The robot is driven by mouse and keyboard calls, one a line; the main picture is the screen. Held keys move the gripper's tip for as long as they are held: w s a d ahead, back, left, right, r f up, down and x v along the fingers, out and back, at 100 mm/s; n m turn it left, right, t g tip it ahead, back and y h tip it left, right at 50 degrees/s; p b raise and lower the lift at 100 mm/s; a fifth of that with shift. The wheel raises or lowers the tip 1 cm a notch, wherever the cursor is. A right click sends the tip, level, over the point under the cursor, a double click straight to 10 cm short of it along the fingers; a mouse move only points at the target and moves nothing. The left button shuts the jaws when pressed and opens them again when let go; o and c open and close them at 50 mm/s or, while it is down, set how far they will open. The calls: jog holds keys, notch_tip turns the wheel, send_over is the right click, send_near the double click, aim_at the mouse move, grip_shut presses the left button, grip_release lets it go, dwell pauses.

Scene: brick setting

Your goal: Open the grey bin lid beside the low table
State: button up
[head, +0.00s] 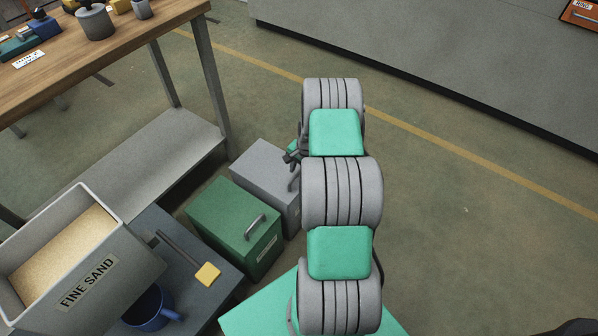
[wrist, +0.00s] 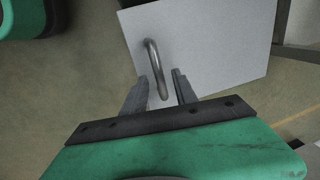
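The grey bin (head: 262,165) stands on the floor behind the green bin, its lid shut as far as I can see. In the wrist view its flat lid (wrist: 220,45) fills the upper middle, with a curved metal handle (wrist: 151,55) near its left edge. The handle also shows in the head view (head: 293,179), partly hidden by my arm. My gripper (wrist: 160,76) is open, with its fingers apart and the near end of the handle between them. I cannot tell if they touch it. In the head view my gripper (head: 292,156) is small and mostly hidden by my arm.
A green bin (head: 231,222) with its own handle stands in front. A dark low table (head: 205,248) bears a tub of sand (head: 130,270), a blue mug (head: 148,308) and a yellow-ended tool (head: 207,274). A wooden workbench (head: 150,35) stands behind. The floor on the right is clear.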

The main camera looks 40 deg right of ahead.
grip_shut()
dwell(0.3)
jog(key=shift+w+r, duration=0.1)
dwell(1.0)
